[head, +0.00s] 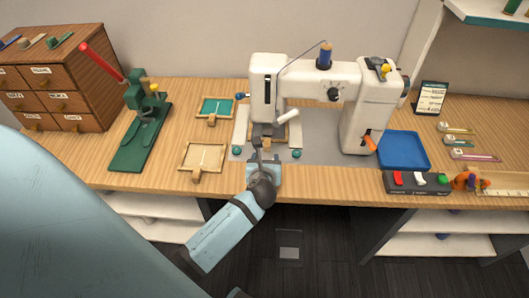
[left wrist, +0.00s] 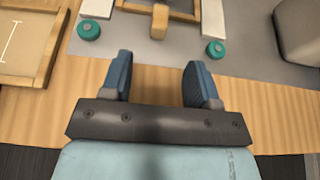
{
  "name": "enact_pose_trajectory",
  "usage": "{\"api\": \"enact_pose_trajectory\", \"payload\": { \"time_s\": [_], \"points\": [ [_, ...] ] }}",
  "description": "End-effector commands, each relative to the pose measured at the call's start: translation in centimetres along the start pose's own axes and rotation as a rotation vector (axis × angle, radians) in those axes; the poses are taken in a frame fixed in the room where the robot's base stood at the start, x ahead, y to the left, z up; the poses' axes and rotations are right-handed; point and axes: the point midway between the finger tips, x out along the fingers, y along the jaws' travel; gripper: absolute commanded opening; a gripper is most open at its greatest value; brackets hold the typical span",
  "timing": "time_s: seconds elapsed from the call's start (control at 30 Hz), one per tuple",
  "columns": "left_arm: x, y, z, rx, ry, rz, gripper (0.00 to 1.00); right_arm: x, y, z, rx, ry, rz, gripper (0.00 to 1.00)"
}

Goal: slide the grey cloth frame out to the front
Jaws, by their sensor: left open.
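The grey cloth frame (head: 268,129) sits under the needle head of the white sewing machine (head: 362,110), between two pale side rails. In the left wrist view its wooden front bar (left wrist: 183,14) and stubby front tab (left wrist: 160,20) show at the top edge; its cloth is mostly out of sight. My left gripper (head: 263,160) is in front of the frame at the table's front edge. Its blue fingers stand open and empty in the left wrist view (left wrist: 160,75), with the tab ahead between them, apart from both. My right gripper is not in view.
Teal knobs (left wrist: 215,49) flank the tab. A cream cloth frame (head: 216,158) and a teal cloth frame (head: 215,107) lie to the left, beside a green press (head: 130,150). A blue tray (head: 404,150) and switch box (head: 415,187) stand to the right.

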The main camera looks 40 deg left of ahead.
Motion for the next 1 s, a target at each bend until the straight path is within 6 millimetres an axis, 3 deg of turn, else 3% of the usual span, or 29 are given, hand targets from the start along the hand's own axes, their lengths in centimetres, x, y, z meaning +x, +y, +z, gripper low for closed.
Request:
{"api": "enact_pose_trajectory", "payload": {
  "time_s": [0.3, 0.5, 0.97, 1.0],
  "points": [
    [6.4, 0.0, -0.1, -0.001, 0.001, 0.001, 0.55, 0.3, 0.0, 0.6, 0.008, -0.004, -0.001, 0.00],
    [9.0, 0.0, -0.1, -0.001, 0.001, 0.001, 0.55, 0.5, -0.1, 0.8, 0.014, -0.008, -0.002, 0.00],
    [10.0, 0.0, 0.0, -0.001, 0.001, -0.001, 0.55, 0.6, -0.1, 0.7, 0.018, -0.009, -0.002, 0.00],
    [10.0, 0.0, 0.0, -0.001, 0.001, -0.001, 0.48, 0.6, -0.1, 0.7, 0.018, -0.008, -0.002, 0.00]
  ]
}}
